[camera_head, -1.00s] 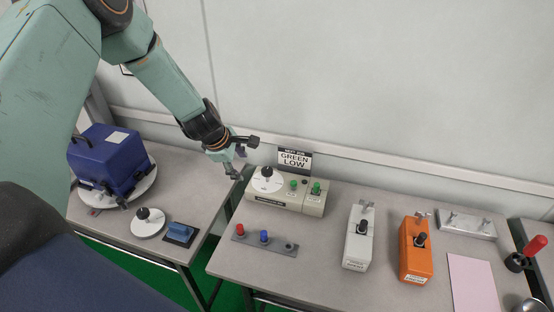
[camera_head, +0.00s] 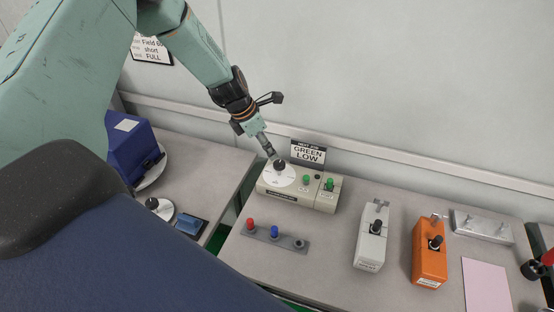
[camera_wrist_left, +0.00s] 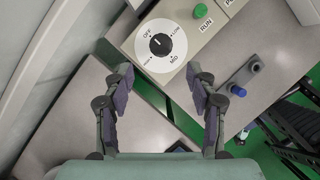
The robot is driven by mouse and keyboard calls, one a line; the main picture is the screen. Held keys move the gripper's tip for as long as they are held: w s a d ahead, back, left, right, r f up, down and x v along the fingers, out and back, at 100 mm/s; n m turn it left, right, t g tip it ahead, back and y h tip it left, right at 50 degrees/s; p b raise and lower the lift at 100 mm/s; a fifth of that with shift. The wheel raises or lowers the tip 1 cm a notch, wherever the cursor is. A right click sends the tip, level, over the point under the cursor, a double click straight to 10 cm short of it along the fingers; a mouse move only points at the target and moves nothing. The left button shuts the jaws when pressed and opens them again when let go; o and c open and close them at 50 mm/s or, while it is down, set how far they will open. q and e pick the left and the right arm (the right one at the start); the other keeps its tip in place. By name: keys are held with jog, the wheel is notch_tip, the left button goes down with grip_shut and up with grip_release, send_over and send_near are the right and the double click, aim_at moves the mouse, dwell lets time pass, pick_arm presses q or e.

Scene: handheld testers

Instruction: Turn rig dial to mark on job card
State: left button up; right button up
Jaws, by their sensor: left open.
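The beige rig (camera_head: 300,192) stands at the back left of the right-hand table. Its white dial plate (camera_head: 270,180) carries a black knob (camera_head: 280,165). In the wrist view the plate (camera_wrist_left: 178,44) reads OFF, LOW, MID and HIGH, and the mark on the knob (camera_wrist_left: 160,45) seems to point towards OFF. The job card (camera_head: 308,153) behind the rig reads NEXT JOB, GREEN LOW. My left gripper (camera_head: 271,153) is just above the knob. In the wrist view my left gripper (camera_wrist_left: 159,74) is open and empty, with the dial beyond its fingertips. My right gripper is out of view.
The rig has green buttons (camera_head: 306,180) to the dial's right. A strip with red and blue buttons (camera_head: 275,236) lies in front. A white tester (camera_head: 370,240) and orange tester (camera_head: 429,255) stand to the right. A blue box (camera_head: 130,150) is on the left table.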

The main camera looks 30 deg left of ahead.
aim_at(278, 163)
pick_arm(q)
jog(key=b+x, duration=0.3)
jog(key=x, duration=0.3)
jog(key=shift+w+f, duration=0.15)
jog(key=shift+f, duration=0.15)
jog(key=shift+w+d+f+b, duration=0.1)
jog(key=shift+f+b, duration=0.2)
jog(key=shift+f, duration=0.05)
jog(key=shift+d, duration=0.3)
jog(key=shift+a+f, duration=0.1)
jog(key=shift+f, duration=0.05)
